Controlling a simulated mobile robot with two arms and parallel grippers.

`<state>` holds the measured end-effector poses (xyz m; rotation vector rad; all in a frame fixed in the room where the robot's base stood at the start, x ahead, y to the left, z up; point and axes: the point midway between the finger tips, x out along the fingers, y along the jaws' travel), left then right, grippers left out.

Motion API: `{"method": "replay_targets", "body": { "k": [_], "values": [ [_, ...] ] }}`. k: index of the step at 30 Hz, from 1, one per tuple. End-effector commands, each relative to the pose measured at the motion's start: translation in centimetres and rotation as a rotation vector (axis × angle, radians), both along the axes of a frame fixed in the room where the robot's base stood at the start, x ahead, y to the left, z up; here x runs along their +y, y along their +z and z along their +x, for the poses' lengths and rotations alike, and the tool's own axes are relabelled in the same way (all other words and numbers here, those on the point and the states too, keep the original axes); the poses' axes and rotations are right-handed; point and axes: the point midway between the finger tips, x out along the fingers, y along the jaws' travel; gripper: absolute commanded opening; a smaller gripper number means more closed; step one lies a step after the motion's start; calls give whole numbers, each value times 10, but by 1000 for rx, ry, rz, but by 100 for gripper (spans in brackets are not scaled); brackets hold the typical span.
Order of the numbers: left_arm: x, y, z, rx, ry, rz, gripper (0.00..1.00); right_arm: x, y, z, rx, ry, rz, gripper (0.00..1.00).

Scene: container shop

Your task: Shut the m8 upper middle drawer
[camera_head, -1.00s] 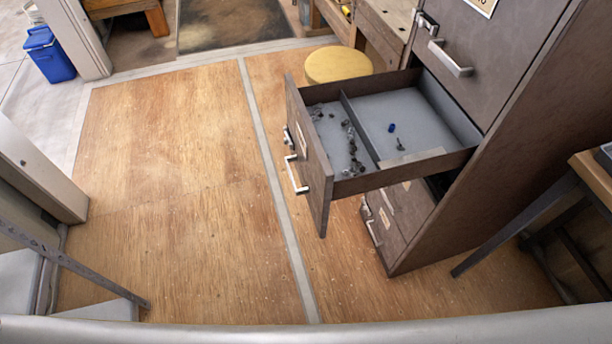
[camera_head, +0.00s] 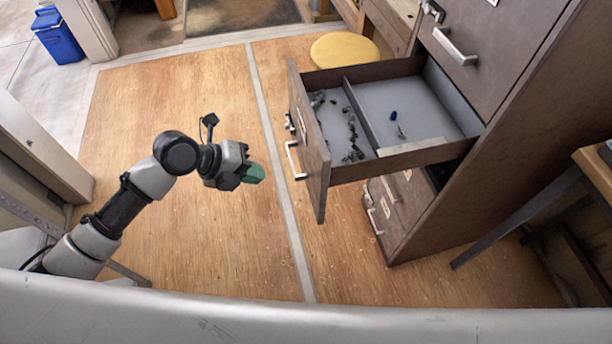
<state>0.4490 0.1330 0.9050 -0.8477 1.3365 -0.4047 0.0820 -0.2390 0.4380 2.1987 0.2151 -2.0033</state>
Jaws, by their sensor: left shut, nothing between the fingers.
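The open drawer (camera_head: 312,160) sticks out to the left from a dark brown filing cabinet (camera_head: 470,165). Its front has a silver handle (camera_head: 293,160) and a latch. A divider splits its inside, which holds several small dark bits and a small blue piece (camera_head: 393,115). Closed drawers show above and below it. My left gripper (camera_head: 256,174), with green fingertips, is shut and empty. It hangs over the floor to the left of the drawer front, apart from the handle. My right gripper is not in view.
A round yellow stool (camera_head: 343,49) stands behind the open drawer. A wooden workbench (camera_head: 385,25) is beyond it. A small table (camera_head: 580,185) is at the right of the cabinet. A blue bin (camera_head: 59,36) is far left. The wooden floor left of the drawer is clear.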

Motion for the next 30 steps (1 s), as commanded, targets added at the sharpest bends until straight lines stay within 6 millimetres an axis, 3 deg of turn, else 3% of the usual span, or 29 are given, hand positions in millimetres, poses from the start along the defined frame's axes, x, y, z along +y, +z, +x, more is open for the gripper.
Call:
{"method": "replay_targets", "body": {
  "k": [14,21,30],
  "values": [
    [-68,-63,21,6,6,-4,0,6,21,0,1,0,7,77],
    [-96,-61,32,3,7,-2,0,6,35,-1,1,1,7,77],
    [-101,-63,34,1,8,1,0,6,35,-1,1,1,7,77]
  ]
}}
